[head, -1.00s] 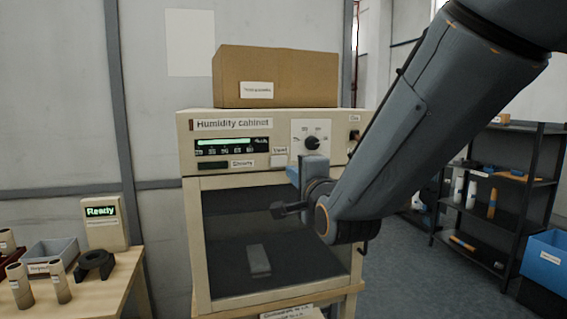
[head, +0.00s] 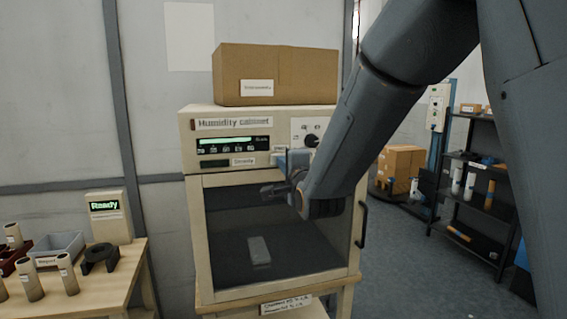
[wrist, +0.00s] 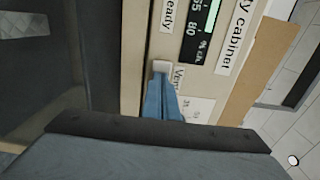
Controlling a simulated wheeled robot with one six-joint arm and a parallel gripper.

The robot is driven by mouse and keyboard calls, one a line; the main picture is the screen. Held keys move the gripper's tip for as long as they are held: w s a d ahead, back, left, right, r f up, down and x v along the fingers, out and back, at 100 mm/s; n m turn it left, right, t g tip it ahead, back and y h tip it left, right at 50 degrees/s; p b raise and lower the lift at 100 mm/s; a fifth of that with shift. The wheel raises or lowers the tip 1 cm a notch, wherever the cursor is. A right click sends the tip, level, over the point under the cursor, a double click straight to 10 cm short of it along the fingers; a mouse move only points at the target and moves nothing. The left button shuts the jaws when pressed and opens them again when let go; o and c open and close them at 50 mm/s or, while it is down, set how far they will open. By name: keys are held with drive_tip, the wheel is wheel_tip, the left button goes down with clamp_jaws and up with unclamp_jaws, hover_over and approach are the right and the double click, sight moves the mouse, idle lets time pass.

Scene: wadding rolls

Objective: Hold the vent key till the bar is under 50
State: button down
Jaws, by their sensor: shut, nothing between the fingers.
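The humidity cabinet (head: 192,230) stands ahead. Its display (head: 233,145) has a lit green bar (head: 225,140) above a row of numbers. In the wrist view the green bar (wrist: 212,15) extends close to the 80 mark. The pale vent key (wrist: 161,66) sits beside the Vent label (wrist: 180,77). My gripper (wrist: 160,84) is shut and empty, its blue fingertips right at the vent key; I cannot tell whether they touch or press it. In the head view my gripper (head: 283,160) is at the panel and hides the key.
A cardboard box (head: 300,75) sits on the cabinet. A dial (head: 311,140) is just right of my gripper, and the glass door (head: 235,215) is below it. A table (head: 110,280) with rolls, a grey tray and a Ready display (head: 106,207) stands left. Shelves (head: 480,170) stand right.

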drive_tip(key=shift+w+a+r+b, duration=0.15)
drive_tip(key=shift+w+b, duration=0.25)
drive_tip(key=shift+b, duration=0.05)
drive_tip(key=shift+w+a+r+b, duration=0.1)
drive_tip(key=shift+w+b, duration=0.3)
drive_tip(key=shift+b, duration=0.05)
drive_tip(key=shift+w, duration=0.1)
idle(4.1)
idle(0.8)
drive_tip(key=b+v, duration=0.3)
drive_tip(key=v, duration=1.1)
drive_tip(key=shift+f, duration=0.2)
